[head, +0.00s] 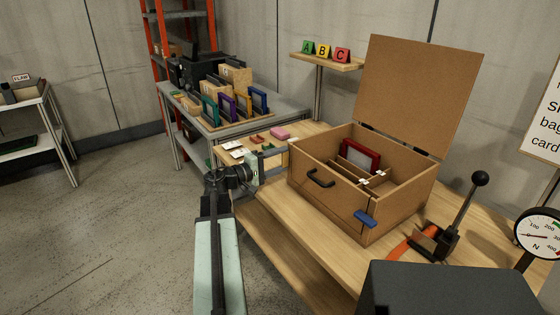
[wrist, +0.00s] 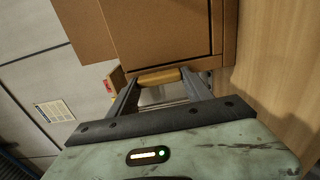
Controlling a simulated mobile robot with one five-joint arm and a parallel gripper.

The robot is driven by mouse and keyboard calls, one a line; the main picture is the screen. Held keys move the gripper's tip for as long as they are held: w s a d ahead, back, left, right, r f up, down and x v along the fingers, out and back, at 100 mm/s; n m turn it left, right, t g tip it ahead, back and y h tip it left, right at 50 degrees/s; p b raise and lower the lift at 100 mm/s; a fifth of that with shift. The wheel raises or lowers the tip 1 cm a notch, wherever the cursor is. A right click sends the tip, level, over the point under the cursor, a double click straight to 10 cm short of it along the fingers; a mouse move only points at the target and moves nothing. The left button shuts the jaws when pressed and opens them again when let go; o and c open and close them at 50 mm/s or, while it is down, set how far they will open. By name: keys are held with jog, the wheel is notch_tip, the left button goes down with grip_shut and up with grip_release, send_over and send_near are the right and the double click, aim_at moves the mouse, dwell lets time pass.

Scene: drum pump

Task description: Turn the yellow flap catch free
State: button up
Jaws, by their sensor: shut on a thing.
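The yellow flap catch (wrist: 158,77) shows in the wrist view as a short bar at the edge of the brown box. My gripper (wrist: 160,84) has a finger at each end of this bar and is shut on it. In the head view my gripper (head: 281,158) is at the left side of the box (head: 330,200), and the catch cannot be made out clearly behind it. The box's large flap (head: 415,95) stands up, open. A blue catch (head: 365,218) and a black handle (head: 320,178) are on the box's front.
Inside the box are a red-framed piece (head: 360,155) and dividers. The box stands on a wooden table (head: 285,240). A black-knobbed lever (head: 455,215) and a dial gauge (head: 540,235) are to its right. Small cards and blocks (head: 258,138) lie behind my gripper.

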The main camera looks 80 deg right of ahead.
jog(key=o, duration=1.4)
jog(key=shift+c, duration=0.2)
jog(key=v, duration=0.8)
